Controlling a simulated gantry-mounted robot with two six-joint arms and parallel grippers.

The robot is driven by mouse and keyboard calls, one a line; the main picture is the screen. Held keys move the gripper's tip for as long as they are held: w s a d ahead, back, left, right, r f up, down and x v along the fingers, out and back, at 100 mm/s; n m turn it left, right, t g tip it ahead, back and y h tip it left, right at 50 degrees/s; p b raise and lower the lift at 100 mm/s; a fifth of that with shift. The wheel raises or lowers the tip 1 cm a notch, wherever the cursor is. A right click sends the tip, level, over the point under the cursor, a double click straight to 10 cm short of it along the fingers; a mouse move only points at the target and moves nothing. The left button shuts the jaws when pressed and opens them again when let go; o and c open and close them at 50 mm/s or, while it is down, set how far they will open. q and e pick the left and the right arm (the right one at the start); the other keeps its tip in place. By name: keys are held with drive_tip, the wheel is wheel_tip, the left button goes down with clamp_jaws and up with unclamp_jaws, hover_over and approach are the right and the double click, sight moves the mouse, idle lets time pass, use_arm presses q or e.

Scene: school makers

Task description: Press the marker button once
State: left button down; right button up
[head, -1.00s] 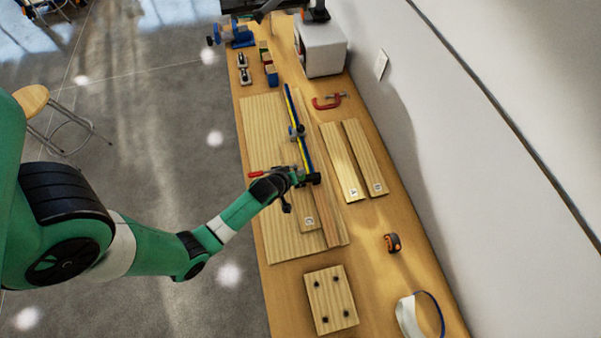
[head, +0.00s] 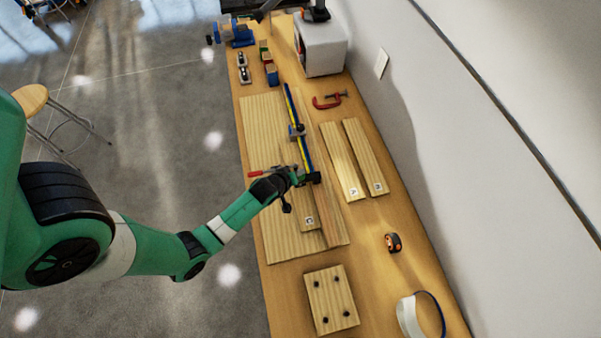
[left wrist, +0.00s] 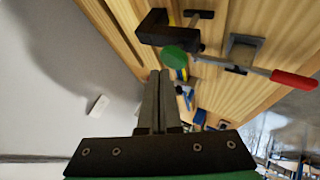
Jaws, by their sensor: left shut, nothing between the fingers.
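My left gripper (head: 297,178) reaches in from the left over the workbench, at the near end of the blue and yellow bar clamp (head: 303,136). In the left wrist view its two fingers (left wrist: 160,73) are shut together with nothing between them. A green round disc (left wrist: 173,57), which looks like the marker button, shows just beyond the fingertips. It lies beside the clamp's black end block (left wrist: 163,28). I cannot tell whether the fingertips touch the disc. My right gripper is not in view.
A toggle clamp with a red handle (left wrist: 293,79) stands close to the left gripper. Labelled boards (head: 343,165), a red C-clamp (head: 327,102), a tape measure (head: 393,243) and a board with black knobs (head: 331,300) lie on the bench (head: 375,285). A wall runs along the right.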

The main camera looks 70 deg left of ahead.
use_arm(q)
drive_tip(key=shift+f+b, duration=0.5)
drive_tip(key=shift+f, duration=0.3)
idle(0.6)
drive_tip(key=shift+r, duration=0.1)
drive_tip(key=shift+r+p, duration=1.05)
wheel_tip(320, 180, up, 6)
drive_tip(key=p, duration=0.5)
drive_tip(key=shift+p, duration=0.3)
drive_tip(key=shift+d, duration=0.1)
